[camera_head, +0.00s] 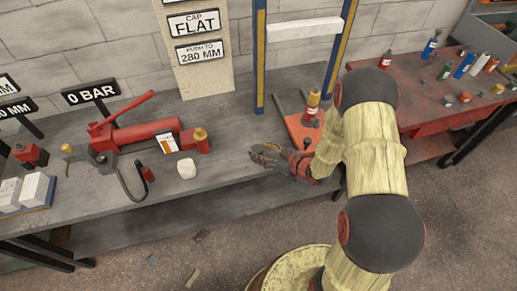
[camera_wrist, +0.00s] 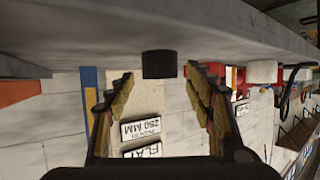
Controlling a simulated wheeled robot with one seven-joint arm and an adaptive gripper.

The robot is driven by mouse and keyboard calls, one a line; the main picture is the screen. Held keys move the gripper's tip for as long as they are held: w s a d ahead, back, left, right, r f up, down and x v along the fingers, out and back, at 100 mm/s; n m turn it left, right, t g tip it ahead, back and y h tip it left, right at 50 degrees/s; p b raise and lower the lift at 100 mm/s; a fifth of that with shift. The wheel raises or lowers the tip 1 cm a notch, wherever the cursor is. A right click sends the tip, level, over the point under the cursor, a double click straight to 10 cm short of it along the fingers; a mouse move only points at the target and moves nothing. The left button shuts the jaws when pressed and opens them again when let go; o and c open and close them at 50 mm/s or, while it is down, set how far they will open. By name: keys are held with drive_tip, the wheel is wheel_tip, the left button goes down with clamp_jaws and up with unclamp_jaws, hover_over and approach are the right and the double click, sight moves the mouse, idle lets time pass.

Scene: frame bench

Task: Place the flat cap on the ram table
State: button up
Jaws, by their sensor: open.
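My gripper (camera_head: 258,153) is low over the front of the grey bench, left of the orange plate. In the wrist view, which is upside down, its two fingers (camera_wrist: 159,82) are spread. A short black cylinder (camera_wrist: 160,64), possibly the flat cap, stands on the bench in line with the gap between them; no finger visibly touches it. I cannot pick it out in the head view. The orange plate (camera_head: 295,122) carries a red cylinder with a yellow top (camera_head: 313,102), perhaps the ram; which part is the ram table is unclear. My arm partly covers the plate.
The sign (camera_head: 200,52) reads push to 280 mm; another (camera_head: 90,92) reads 0 bar. A red bench (camera_head: 425,105) with bottles is right.

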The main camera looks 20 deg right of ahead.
drive_tip(key=p+v, duration=0.3)
drive_tip(key=v, duration=0.7)
drive_tip(key=w+d+r+h, duration=0.4)
drive_tip(key=w+d+r, duration=0.1)
drive_tip(key=r, duration=0.2)
drive_tip(key=d+r+m+g+h, duration=0.25)
drive_tip(key=r+h, duration=0.25)
drive_tip(key=r, duration=0.8)
drive_tip(key=s+a+r+m+g, duration=0.1)
drive_tip(key=s+a+r+m, duration=0.25)
drive_tip(key=s+r, duration=0.65)
drive_tip(key=s+a+r+g+y, duration=0.1)
drive_tip(key=s+a, duration=0.3)
drive_tip(key=s, duration=0.4)
drive_tip(key=s+a+r+g, duration=0.1)
drive_tip(key=s+a, duration=0.4)
drive_tip(key=s, duration=0.3)
drive_tip(key=shift+a+r+y, duration=0.25)
drive_tip(key=shift+r+y, duration=0.15)
